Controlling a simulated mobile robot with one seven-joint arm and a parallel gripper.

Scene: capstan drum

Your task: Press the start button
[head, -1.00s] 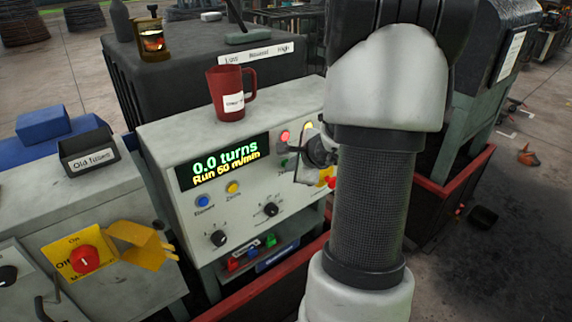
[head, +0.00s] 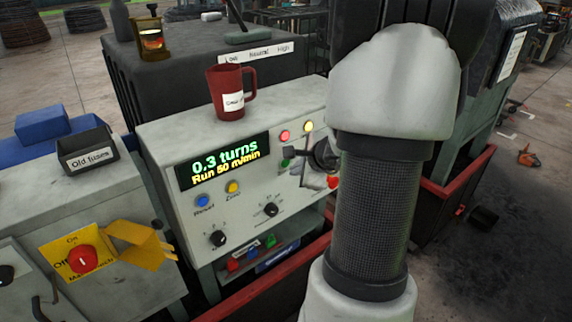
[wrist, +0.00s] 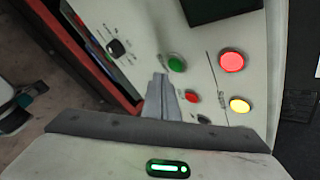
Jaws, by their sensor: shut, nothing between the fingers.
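A green button (wrist: 177,63), which appears to be the start button, is on the light grey control panel in the wrist view. It also shows small in the head view (head: 286,163). My gripper (wrist: 161,84) is shut and empty, its fingertips just beside the green button and seemingly apart from it. In the head view my gripper (head: 308,160) is in front of the panel's right part, partly hidden by my arm. The display (head: 224,159) reads 0.3 turns and Run 50 m/min.
A red lamp (wrist: 231,61), a lit yellow lamp (wrist: 239,104) and a small red button (wrist: 191,97) are near my fingertips. A red mug (head: 229,92) stands on the panel's top. A yellow-plated red switch (head: 83,260) is at the left.

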